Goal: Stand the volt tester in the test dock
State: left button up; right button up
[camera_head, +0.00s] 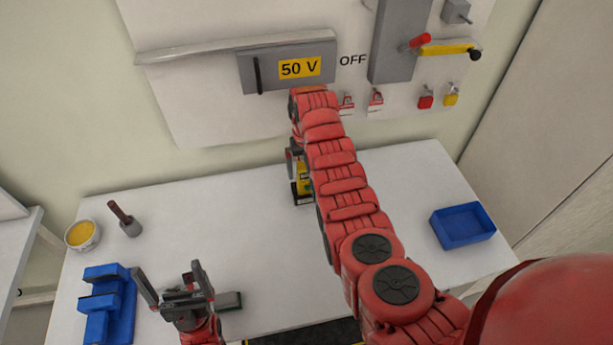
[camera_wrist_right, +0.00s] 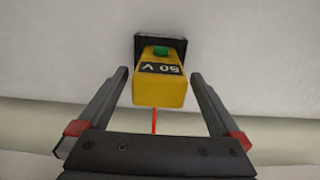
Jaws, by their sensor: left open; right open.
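The yellow volt tester (camera_wrist_right: 158,92) has a black "50 V" label, a green patch and a thin red piece below it. In the right wrist view it appears upside down, at a dark square base (camera_wrist_right: 177,40) that looks like the test dock. My right gripper (camera_wrist_right: 159,75) is open, with a finger on each side of the tester and visible gaps. In the head view the tester (camera_head: 303,181) is partly hidden by my right arm, above the dark base (camera_head: 303,199) on the table. My left gripper (camera_head: 176,285) is open and empty at the front left.
A blue holder (camera_head: 122,315) stands front left. A yellow-filled bowl (camera_head: 82,235) and a brown-handled tool in a grey holder (camera_head: 130,228) are behind it. A blue tray (camera_head: 463,225) is at right. The wall panel (camera_head: 200,105) carries a "50 V" box (camera_head: 288,66) and a yellow lever (camera_head: 445,49).

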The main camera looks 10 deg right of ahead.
notch_tip(320, 180, up, 14)
jog(key=b, duration=0.1)
jog(key=shift+f, duration=0.15)
